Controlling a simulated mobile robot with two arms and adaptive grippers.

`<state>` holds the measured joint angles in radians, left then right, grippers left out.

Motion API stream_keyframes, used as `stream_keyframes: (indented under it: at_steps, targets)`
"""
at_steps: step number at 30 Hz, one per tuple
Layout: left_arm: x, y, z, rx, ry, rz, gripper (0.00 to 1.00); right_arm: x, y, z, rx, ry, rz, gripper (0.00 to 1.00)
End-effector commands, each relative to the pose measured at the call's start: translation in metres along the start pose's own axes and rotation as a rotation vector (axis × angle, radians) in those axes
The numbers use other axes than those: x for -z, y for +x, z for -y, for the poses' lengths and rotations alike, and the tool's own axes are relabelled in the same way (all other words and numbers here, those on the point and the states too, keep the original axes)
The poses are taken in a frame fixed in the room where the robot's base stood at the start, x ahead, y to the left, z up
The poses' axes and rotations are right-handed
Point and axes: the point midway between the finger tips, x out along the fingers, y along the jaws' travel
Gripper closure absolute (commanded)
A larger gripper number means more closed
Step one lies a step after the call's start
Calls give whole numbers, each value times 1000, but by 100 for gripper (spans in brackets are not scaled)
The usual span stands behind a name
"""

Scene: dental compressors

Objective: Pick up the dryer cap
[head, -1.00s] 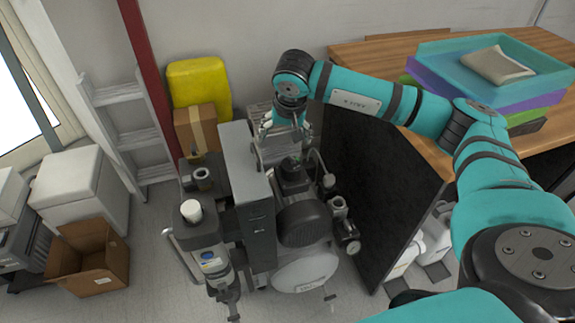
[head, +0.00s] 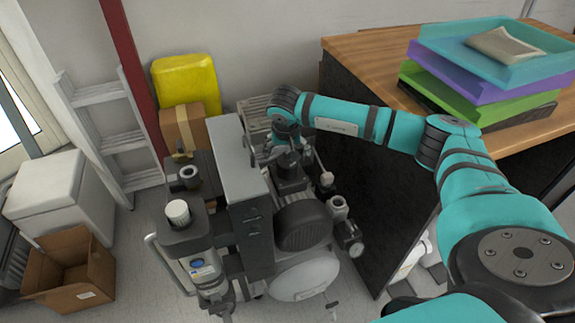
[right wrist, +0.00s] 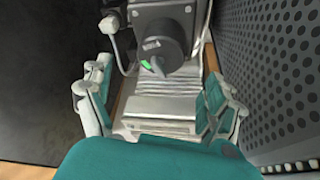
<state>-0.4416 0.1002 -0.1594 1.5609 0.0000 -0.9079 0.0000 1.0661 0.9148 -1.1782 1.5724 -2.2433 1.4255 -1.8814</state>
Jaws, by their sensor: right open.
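The dental compressor (head: 272,215) stands on the floor, with a grey upright housing. A white round cap (head: 178,212) sits on the grey cylinder at its left. In the right wrist view a dark round cap-like part with a knob and a green mark (right wrist: 160,48) shows ahead, between and beyond my fingers. I cannot tell for certain which is the dryer cap. My right gripper (right wrist: 155,100) is open and empty. In the head view my right gripper (head: 280,150) is behind the housing, close to the compressor's dark upper parts, with its fingertips partly hidden.
A dark perforated panel (right wrist: 285,75) is close at the right in the wrist view. A wooden-topped desk (head: 365,45) with stacked trays (head: 480,80) stands at the right. A ladder (head: 115,140), yellow container (head: 185,80) and boxes (head: 70,270) are at the left.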

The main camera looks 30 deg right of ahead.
Motion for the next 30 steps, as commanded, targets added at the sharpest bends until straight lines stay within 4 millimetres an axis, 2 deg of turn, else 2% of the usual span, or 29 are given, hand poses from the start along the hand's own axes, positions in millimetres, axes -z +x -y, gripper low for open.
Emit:
stream_keyframes:
  at_steps: [3, 10, 18, 27, 30]
  targets:
    - [4, -4, 0, 1, -1, -4, 38, -1, 17, 0, -1, 0, 1, 10]
    - [8, -9, 1, 1, -1, -6, 38, -2, 33, 0, -1, 0, 1, 10]
    - [19, -24, 2, 2, -3, -18, 38, -5, 71, 0, -1, 1, 1, 10]
    - [21, -27, 2, 3, -3, -19, 38, -4, 75, 0, 1, 0, 0, 10]
    - [21, -27, 2, 3, -3, -19, 38, -4, 75, 0, 1, 0, 0, 22]
